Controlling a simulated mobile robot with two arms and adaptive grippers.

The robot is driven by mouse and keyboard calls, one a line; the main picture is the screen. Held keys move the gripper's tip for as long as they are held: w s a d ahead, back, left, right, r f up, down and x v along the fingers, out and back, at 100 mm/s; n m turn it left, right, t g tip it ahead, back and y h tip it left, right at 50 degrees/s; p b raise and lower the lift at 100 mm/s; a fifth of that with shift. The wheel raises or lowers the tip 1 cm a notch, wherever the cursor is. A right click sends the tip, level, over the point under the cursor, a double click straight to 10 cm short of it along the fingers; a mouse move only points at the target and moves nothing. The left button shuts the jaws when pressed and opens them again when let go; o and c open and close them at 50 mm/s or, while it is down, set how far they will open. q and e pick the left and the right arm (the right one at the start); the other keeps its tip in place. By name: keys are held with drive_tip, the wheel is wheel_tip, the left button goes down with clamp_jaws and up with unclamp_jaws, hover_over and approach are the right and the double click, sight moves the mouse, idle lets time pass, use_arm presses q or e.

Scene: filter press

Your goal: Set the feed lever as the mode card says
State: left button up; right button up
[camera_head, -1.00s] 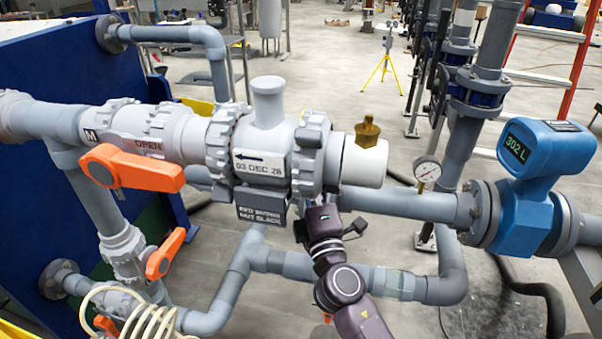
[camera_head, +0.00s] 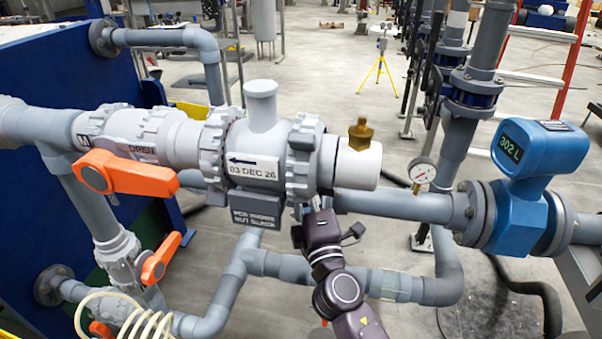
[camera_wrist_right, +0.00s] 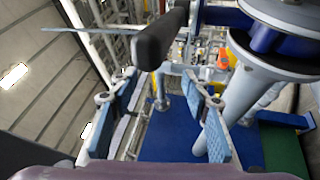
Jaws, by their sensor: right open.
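A large orange lever (camera_head: 128,175) sits on the grey valve at the left, beside lettering that seems to read OPEN. A smaller orange lever (camera_head: 160,257) is on the pipe below it, and part of another (camera_head: 100,328) shows at the bottom. I cannot tell which is the feed lever. A white label (camera_head: 254,168) reads 03 DEC 26 with a left arrow; a dark plate (camera_head: 256,208) below has blurred text. No mode card is identifiable. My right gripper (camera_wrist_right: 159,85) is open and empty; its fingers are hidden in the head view. My left gripper is out of view.
A blue flow meter (camera_head: 530,155) reading 302 L and a round gauge (camera_head: 422,171) stand at the right. A brass fitting (camera_head: 360,134) tops the white pipe end. A cream coiled hose (camera_head: 120,315) is at bottom left. A dark bar (camera_wrist_right: 160,40) crosses above my right fingers.

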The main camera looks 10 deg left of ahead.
drive_tip(key=v, duration=0.8)
drive_tip(key=shift+s+b, duration=0.15)
drive_tip(key=shift+b, duration=0.2)
